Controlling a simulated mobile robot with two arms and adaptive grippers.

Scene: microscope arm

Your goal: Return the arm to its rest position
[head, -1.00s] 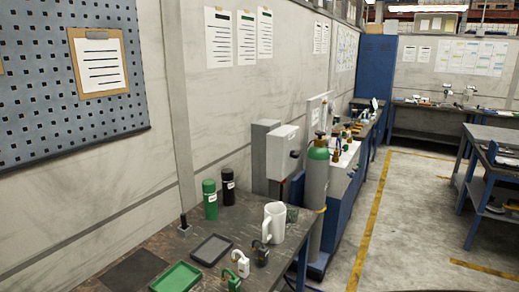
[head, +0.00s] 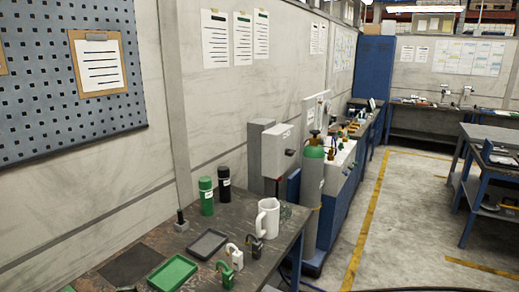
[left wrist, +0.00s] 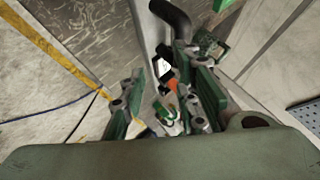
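My left gripper (left wrist: 160,75) shows in the left wrist view with its two green-and-grey fingers apart. A gap with small background items shows between them, and I see nothing clearly held. A dark curved tube (left wrist: 170,15) lies beyond the fingertips; I cannot tell what it belongs to. No microscope arm can be made out with certainty. Small white devices (head: 467,91) stand on the far back bench in the head view, too small to identify. My right gripper is in neither view.
A near bench (head: 185,226) carries a white mug (head: 268,217), green bottle (head: 206,196), black bottle (head: 224,184), green tray (head: 172,274), dark tray (head: 207,244) and padlocks (head: 229,272). A gas cylinder (head: 313,190) stands beyond it. The floor (head: 400,215) at right is clear.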

